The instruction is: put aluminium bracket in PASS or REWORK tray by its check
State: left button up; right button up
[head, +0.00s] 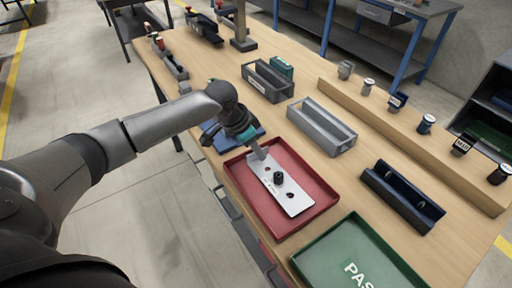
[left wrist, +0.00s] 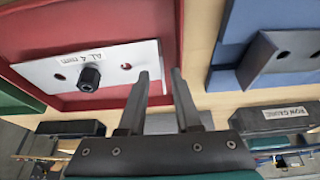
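The aluminium bracket (head: 290,199) is a flat pale plate lying in the red tray (head: 325,197). A black knob stands in it between two dark holes. In the left wrist view the bracket (left wrist: 115,62) bears a label reading "AL 4 mm". My left gripper (head: 261,154) is at the bracket's far end in the head view. The green tray (head: 322,256), partly cut off and lettered "PAS", is empty where visible. My right gripper is out of view.
A grey bin (head: 322,133), a dark bin (head: 267,85) and a navy holder (head: 403,198) stand on the wooden bench. A raised ledge (head: 400,135) carries several small items. A blue thing (head: 226,144) lies beside my left gripper, beyond the red tray.

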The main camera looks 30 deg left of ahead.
pick_arm(q)
jog(key=shift+r, duration=0.1)
jog(key=shift+w+r, duration=0.1)
jog(key=shift+r, duration=0.2)
jog(key=p+v, duration=0.2)
jog(key=v, duration=1)
jog(key=shift+r, duration=0.2)
